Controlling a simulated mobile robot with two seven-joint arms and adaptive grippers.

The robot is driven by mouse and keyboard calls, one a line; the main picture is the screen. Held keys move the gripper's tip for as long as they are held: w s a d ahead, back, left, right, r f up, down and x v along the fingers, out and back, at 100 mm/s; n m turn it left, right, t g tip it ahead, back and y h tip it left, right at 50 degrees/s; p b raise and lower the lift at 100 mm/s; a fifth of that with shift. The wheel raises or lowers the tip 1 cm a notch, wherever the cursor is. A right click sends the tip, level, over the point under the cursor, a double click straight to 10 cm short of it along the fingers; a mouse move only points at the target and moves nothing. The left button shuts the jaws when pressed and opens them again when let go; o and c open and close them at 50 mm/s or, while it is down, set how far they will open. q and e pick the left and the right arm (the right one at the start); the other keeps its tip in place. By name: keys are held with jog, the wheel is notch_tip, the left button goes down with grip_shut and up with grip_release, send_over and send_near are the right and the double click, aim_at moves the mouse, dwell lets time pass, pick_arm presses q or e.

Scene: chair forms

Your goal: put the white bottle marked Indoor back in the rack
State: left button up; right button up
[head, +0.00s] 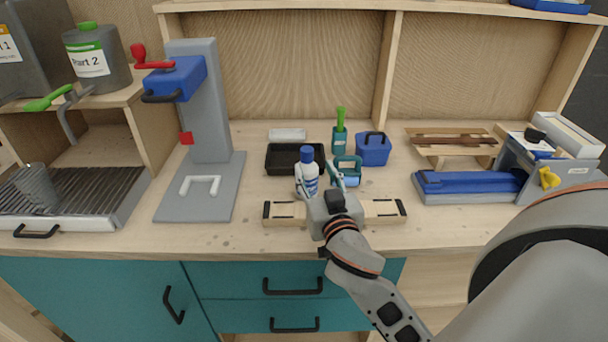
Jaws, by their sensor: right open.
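A white bottle (307,181) with a dark blue cap and blue markings stands upright near the middle of the bench, in front of a black tray. Its label is too small to read. My right gripper (335,178) is open, just right of the bottle and close to it. Whether they touch is unclear. A light wooden bar with black ends (283,213) lies at the front, partly hidden by my gripper. I cannot tell which thing is the rack. My left gripper is out of view.
The black tray (279,159) is behind the bottle. A teal handled holder (350,165), a green-topped bottle (339,138) and a blue caddy (373,149) stand nearby. A grey press (208,130) is left. A blue-topped tool (468,186) lies right. The front-left bench strip is clear.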

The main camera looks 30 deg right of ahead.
aim_at(309, 159)
jog(key=shift+w+d+r, duration=0.15)
jog(key=shift+w+d, duration=0.05)
jog(key=shift+w, duration=0.5)
jog(key=p+x, duration=0.1)
jog(key=x, duration=0.5)
jog(key=shift+a, duration=0.15)
grip_shut()
